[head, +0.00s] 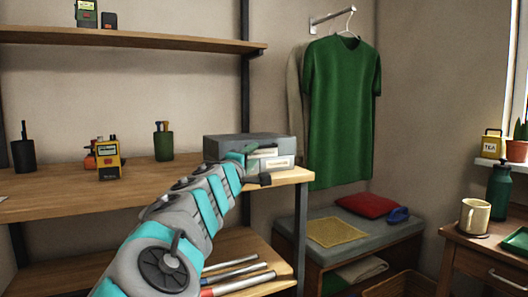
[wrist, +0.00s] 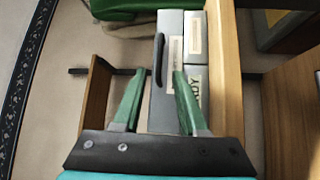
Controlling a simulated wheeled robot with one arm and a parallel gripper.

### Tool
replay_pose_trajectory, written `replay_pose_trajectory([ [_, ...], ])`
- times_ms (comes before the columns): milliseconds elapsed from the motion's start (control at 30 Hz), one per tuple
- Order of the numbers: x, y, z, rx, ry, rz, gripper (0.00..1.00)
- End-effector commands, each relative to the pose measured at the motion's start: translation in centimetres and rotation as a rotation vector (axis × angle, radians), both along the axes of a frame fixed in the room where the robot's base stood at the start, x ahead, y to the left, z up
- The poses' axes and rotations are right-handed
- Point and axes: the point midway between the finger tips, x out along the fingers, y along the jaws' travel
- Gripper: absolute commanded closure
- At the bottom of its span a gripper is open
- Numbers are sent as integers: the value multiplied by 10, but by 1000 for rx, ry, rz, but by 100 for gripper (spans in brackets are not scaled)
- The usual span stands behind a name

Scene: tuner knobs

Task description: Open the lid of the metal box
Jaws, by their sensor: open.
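The grey metal box (head: 225,143) sits on the right end of the middle wooden shelf, and its lid looks shut. Pale labels show on its front face. In the wrist view the box (wrist: 161,112) lies ahead of my gripper, with a dark curved handle (wrist: 158,62) on it. My gripper (wrist: 159,74) is open and empty. Its green fingertips lie to either side of the handle in this view; I cannot tell whether they touch the box. In the head view my gripper (head: 264,164) is at the box's front and hides part of it.
The middle shelf (head: 55,182) also holds a yellow device (head: 108,160) and a green pen cup (head: 163,146), left of the box. A green shirt (head: 342,110) hangs right of the box. A cushioned bench (head: 365,237) stands below it.

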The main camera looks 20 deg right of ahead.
Motion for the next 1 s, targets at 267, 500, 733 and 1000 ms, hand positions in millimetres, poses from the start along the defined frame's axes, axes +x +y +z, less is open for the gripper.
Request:
replay_pose_trajectory([
  [267,27,-29,5,5,-1,-5,58],
  [500,46,-46,9,4,-2,-3,58],
  [733,50,-52,10,4,-3,-5,58],
  [1000,50,-51,10,4,-3,-5,67],
])
